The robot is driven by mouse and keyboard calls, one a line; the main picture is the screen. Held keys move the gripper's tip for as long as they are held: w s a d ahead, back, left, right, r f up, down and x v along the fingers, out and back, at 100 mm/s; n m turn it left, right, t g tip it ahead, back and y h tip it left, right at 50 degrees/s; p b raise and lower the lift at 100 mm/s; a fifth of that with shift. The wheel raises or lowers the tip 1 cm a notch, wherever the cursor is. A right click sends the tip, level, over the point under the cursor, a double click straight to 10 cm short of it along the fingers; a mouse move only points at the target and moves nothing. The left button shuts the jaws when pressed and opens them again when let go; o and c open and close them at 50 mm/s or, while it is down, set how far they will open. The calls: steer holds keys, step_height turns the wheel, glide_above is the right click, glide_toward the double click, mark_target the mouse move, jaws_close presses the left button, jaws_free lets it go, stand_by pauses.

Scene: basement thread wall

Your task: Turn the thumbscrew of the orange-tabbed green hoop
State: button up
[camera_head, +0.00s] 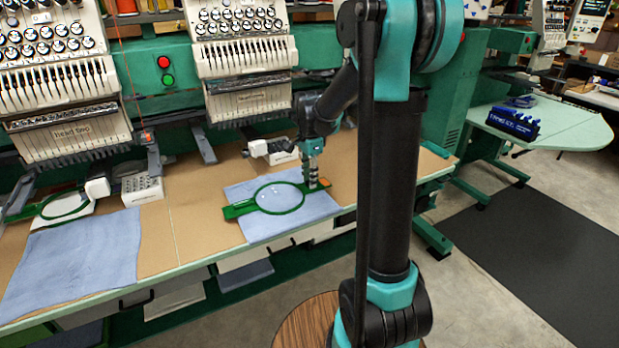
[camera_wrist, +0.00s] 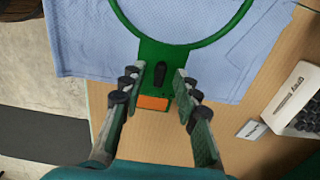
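The green hoop (camera_head: 258,186) lies on a light blue cloth (camera_head: 232,192) on the tan table. Its orange tab (camera_wrist: 153,103) sits on the green bracket at the near end in the wrist view. The dark thumbscrew (camera_wrist: 161,70) stands on that bracket, between the tab and the ring. My gripper (camera_wrist: 159,75) is open, with one finger on each side of the thumbscrew and visible gaps between. In the head view my gripper (camera_head: 313,183) points down at the right end of the hoop and hides the thumbscrew.
Embroidery machine heads (camera_head: 245,68) stand behind the table (camera_head: 178,230). A second green hoop (camera_head: 66,207) and another blue cloth (camera_head: 85,262) lie at the left. A white block labelled grey (camera_wrist: 293,95) and a small card (camera_wrist: 251,130) lie right of my gripper.

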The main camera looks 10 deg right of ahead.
step_height(320, 180, up, 12)
stand_by(0.6)
steer(key=shift+s, duration=0.1)
